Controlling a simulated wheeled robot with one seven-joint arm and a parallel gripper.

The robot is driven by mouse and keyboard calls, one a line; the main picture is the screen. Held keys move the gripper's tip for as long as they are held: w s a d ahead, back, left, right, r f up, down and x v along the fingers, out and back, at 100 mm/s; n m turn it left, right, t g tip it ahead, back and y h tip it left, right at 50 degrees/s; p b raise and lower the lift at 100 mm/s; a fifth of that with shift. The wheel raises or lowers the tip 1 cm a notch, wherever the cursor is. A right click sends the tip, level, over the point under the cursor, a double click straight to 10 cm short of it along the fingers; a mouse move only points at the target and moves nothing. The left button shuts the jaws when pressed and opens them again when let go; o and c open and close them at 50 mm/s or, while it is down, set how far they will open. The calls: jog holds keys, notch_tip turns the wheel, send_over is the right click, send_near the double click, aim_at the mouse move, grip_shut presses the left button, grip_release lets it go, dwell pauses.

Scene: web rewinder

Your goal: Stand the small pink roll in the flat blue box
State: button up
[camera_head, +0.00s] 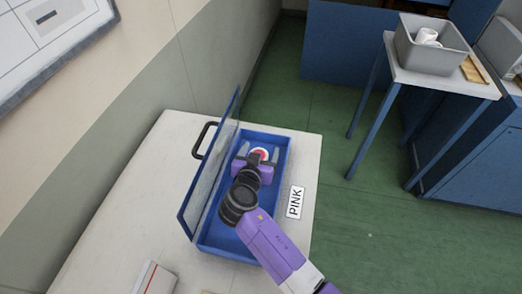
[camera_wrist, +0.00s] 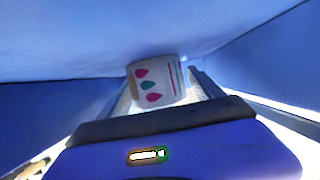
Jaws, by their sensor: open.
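The flat blue box (camera_head: 232,243) lies on a white table with its clear, blue-framed lid (camera_head: 207,172) raised on the left side. The small roll (camera_head: 259,152), white with a pink-red ring on top, is inside the box near its far end. It looks upright. The wrist view shows the roll (camera_wrist: 156,83) with printed pink and green drops on its white side. My gripper (camera_head: 258,156) reaches down into the box, open, with one finger on each side of the roll. Whether the roll's base rests on the box floor is hidden.
A black handle (camera_head: 204,140) sticks out from the lid's left. A PINK label (camera_head: 295,202) lies on the table (camera_head: 150,150) right of the box. A grey bin (camera_head: 432,58) with white rolls stands on a side stand at the upper right. A wall rises on the left.

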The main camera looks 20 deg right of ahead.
jog(key=shift+s+f+p, duration=0.15)
jog(key=shift+p, duration=0.7)
jog(key=b+v, duration=0.1)
jog(key=v, duration=1)
jog(key=shift+s+a+r, duration=0.25)
jog(key=shift+r, duration=0.15)
jog(key=shift+r, duration=0.1)
